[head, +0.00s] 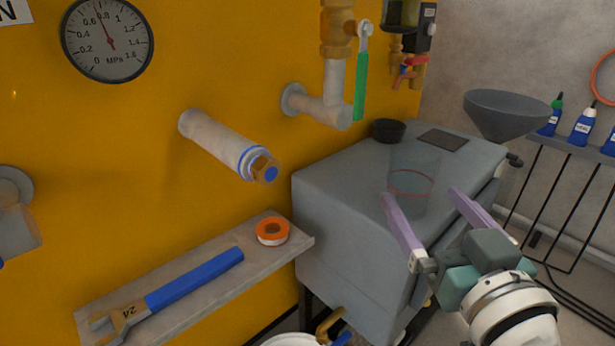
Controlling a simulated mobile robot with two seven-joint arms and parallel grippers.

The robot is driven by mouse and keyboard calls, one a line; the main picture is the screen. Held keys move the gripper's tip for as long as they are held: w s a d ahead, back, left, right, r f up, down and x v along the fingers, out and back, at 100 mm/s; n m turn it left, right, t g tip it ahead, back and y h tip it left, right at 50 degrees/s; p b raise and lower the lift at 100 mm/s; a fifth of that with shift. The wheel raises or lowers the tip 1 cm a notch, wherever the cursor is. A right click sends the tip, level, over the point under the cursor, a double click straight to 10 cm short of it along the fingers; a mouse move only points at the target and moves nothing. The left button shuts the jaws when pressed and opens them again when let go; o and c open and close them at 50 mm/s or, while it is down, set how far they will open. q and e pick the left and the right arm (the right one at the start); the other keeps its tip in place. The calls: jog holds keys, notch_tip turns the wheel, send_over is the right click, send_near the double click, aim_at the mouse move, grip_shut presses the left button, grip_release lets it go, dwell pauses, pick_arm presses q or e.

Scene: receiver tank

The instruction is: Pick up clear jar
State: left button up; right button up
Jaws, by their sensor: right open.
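The clear jar (412,178) stands on top of the grey box-shaped unit (335,190), on its near right part. It is transparent and faint, with a thin red line around it. My right gripper (421,193) comes in from the lower right with its two lilac fingers spread apart. The fingertips are at the jar's near side, one toward its left edge and one to its right. I cannot tell whether they touch it. Nothing is seen held. My left gripper is out of view.
A black cap (388,130) and a dark flat pad (443,139) lie behind the jar. A grey funnel (510,112) is at the right. A green-handled valve (361,85) hangs above. A shelf (272,258) at lower left holds a blue-handled wrench (190,281) and an orange tape roll (272,231).

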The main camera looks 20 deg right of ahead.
aim_at(420, 195)
jog(key=shift+w+d+f, duration=0.2)
jog(key=shift+w+f, duration=0.1)
jog(key=shift+w, duration=0.05)
jog(key=b+x, duration=0.1)
jog(key=x, duration=0.3)
jog(key=shift+d+r+b, duration=0.1)
jog(key=shift+b, duration=0.25)
jog(key=b+x, duration=0.2)
jog(key=x, duration=0.2)
jog(key=shift+w+d, duration=0.15)
jog(key=shift+w, duration=0.45)
jog(key=shift+s, duration=0.1)
jog(key=shift+c, duration=1.2)
jog(key=c, duration=1.1)
